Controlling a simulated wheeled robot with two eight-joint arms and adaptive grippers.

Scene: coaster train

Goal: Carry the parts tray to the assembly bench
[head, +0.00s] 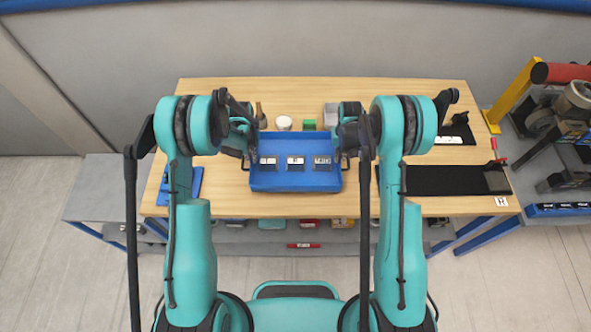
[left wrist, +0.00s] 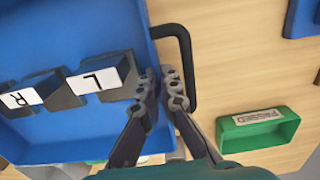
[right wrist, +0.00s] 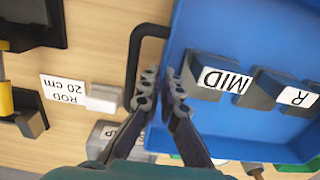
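The blue parts tray (head: 295,180) is over the middle of the wood-topped bench (head: 300,208); I cannot tell whether it touches the top. It holds three dark pieces with white labels: L (left wrist: 98,78), R (right wrist: 290,92) and MID (right wrist: 225,82). A black handle is at each end, the left one (left wrist: 187,60) and the right one (right wrist: 133,65). My left gripper (left wrist: 162,85) has its fingers closed about the tray's end wall, inside the handle. My right gripper (right wrist: 160,88) is closed the same way on the opposite wall.
Behind the tray are a green box (head: 309,125), a white round item (head: 284,123) and a grey block (head: 331,113). Black mats (head: 435,180) lie to the right, a blue item (head: 190,185) to the left. A loaded cart (head: 560,190) stands right of the bench.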

